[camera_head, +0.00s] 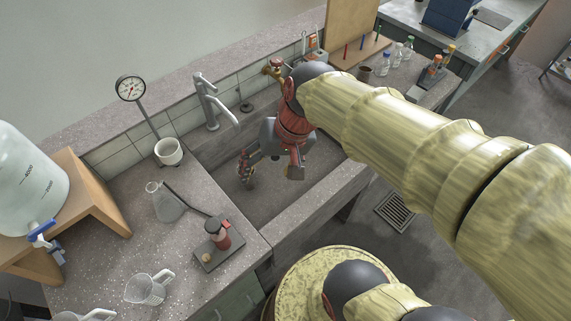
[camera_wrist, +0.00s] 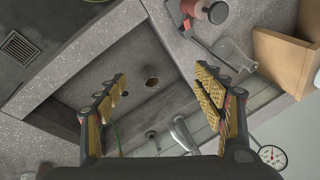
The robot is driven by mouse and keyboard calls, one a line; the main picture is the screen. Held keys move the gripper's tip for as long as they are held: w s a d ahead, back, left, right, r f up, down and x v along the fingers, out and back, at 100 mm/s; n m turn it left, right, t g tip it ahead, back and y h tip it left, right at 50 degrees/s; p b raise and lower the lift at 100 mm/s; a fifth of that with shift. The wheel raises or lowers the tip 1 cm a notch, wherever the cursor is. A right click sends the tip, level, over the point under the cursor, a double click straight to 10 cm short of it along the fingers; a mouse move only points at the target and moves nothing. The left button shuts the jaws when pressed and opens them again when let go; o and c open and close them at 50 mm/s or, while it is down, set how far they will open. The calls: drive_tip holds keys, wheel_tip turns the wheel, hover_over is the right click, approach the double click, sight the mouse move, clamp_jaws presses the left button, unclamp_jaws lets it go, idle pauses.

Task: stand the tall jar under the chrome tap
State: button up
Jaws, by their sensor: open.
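The chrome tap (camera_head: 211,103) stands at the back edge of the sink (camera_head: 309,192), its spout reaching out over the basin. In the wrist view the chrome tap (camera_wrist: 183,134) shows low in the picture, beyond my fingers. My gripper (camera_head: 270,172) is over the sink, pointing down, in front of and to the right of the tap. I cannot make out a tall jar with certainty in either view; my arm hides part of the bench.
Left of the sink stand a conical flask (camera_head: 164,203), a small pump-like device (camera_head: 218,240), a white cup (camera_head: 169,152) and a clear jug (camera_head: 149,288). A large carboy (camera_head: 25,182) is at far left. A brass tap (camera_head: 274,69) is at the back; bottles (camera_head: 396,56) stand far right.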

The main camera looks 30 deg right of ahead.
drive_tip(key=s+d+r+n+t+h, duration=0.2)
drive_tip(key=s+r+n, duration=0.1)
drive_tip(key=s+r, duration=0.1)
drive_tip(key=shift+s+r+n+t, duration=0.15)
drive_tip(key=shift+r+n+t, duration=0.25)
drive_tip(key=shift+r, duration=0.2)
